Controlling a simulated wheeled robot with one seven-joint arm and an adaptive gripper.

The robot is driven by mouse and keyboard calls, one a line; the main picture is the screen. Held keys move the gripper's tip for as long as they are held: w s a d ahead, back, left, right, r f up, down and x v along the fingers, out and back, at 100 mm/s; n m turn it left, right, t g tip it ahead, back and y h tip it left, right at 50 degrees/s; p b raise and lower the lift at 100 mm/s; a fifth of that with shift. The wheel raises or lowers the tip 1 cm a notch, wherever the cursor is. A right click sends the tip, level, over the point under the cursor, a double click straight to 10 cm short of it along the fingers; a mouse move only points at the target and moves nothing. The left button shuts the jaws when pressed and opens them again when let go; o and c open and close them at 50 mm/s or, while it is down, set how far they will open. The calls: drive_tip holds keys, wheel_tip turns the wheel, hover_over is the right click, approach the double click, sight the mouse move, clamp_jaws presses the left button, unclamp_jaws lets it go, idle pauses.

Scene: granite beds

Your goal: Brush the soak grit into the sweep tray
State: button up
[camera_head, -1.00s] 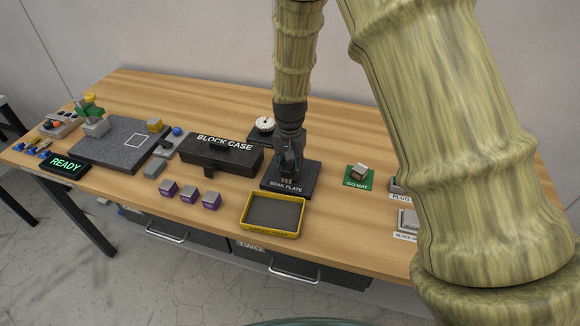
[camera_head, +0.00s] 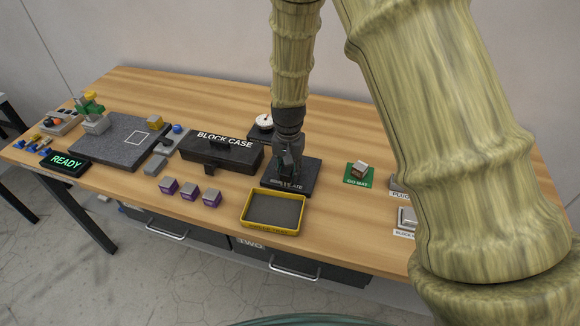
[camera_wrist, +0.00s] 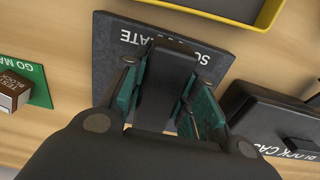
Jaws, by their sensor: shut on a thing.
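My gripper (camera_head: 288,162) points down over the dark soak plate (camera_head: 309,180), right of the block case. In the wrist view its teal-padded fingers (camera_wrist: 166,92) are shut on a dark, block-shaped thing (camera_wrist: 165,80), which may be the brush. Its lower end is over the plate and partly covers the label; I cannot tell whether it touches. The soak plate also shows in the wrist view (camera_wrist: 110,60). The yellow-rimmed sweep tray (camera_head: 270,231) lies just in front of the plate, with a grey floor. I cannot make out any grit.
The block case (camera_head: 222,157) stands close left of the plate. The green go mat (camera_head: 359,180) with a small block lies to the right. Purple-sided blocks (camera_head: 190,194) sit left of the tray. A round dial (camera_head: 264,121) stands behind.

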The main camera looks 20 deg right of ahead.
drive_tip(key=shift+s+a+r, duration=0.1)
drive_tip(key=shift+s+a, duration=0.15)
drive_tip(key=shift+s, duration=0.15)
drive_tip(key=shift+w+d, duration=0.65)
drive_tip(key=shift+w, duration=0.3)
drive_tip(key=shift+s+a+p, duration=0.55)
drive_tip(key=shift+s+a, duration=0.15)
drive_tip(key=shift+s, duration=0.25)
drive_tip(key=shift+w+d+f, duration=0.2)
drive_tip(key=shift+w+d, duration=0.5)
drive_tip(key=shift+w, duration=0.25)
drive_tip(key=shift+s+a+p, duration=0.4)
drive_tip(key=shift+s+a, duration=0.3)
drive_tip(key=shift+s, duration=0.3)
drive_tip(key=shift+w+d, duration=0.7)
drive_tip(key=shift+w, duration=0.35)
drive_tip(key=shift+r, duration=0.15)
